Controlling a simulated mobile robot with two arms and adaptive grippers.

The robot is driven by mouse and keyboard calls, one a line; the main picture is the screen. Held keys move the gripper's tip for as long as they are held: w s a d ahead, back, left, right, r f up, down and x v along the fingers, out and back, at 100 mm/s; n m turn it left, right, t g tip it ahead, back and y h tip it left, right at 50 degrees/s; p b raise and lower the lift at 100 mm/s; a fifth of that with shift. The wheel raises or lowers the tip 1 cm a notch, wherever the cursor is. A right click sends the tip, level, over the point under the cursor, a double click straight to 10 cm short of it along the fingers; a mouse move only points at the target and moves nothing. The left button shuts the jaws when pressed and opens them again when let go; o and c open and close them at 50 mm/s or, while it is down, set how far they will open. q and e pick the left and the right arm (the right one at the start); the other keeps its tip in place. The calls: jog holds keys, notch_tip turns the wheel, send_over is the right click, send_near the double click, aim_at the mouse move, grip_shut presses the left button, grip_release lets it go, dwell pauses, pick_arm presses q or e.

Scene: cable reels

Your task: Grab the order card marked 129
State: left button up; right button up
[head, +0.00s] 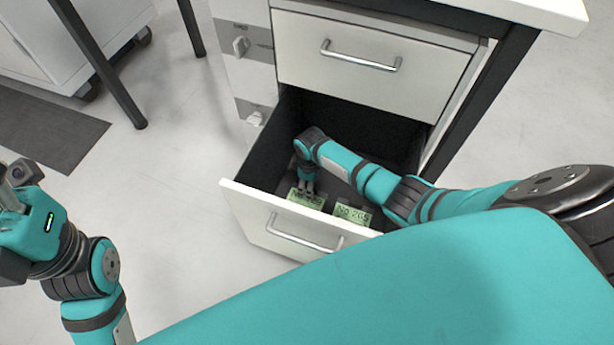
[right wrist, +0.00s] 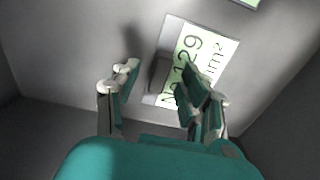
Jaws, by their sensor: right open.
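The order card marked 129 (right wrist: 207,52) is pale green with dark print and lies on the drawer floor in the right wrist view. A dark grey block (right wrist: 159,74) shows at its edge, between my fingers. In the head view a green card (head: 308,200), its print unreadable, lies under my right gripper (head: 306,187). In the right wrist view my right gripper (right wrist: 165,80) is open, its right finger overlapping part of card 129. I cannot tell how high the fingertips are above it. My left gripper (head: 22,222) is at the left edge, its fingers not clear.
The open drawer (head: 258,160) has dark side walls and a white front panel (head: 290,236) around my right arm. A second green card, seemingly No 205 (head: 352,214), lies to the right inside it. A closed drawer (head: 370,55) is above.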

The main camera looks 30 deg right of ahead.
jog(key=shift+f, duration=0.55)
jog(key=shift+c, duration=0.4)
grip_shut()
jog(key=shift+r, duration=0.15)
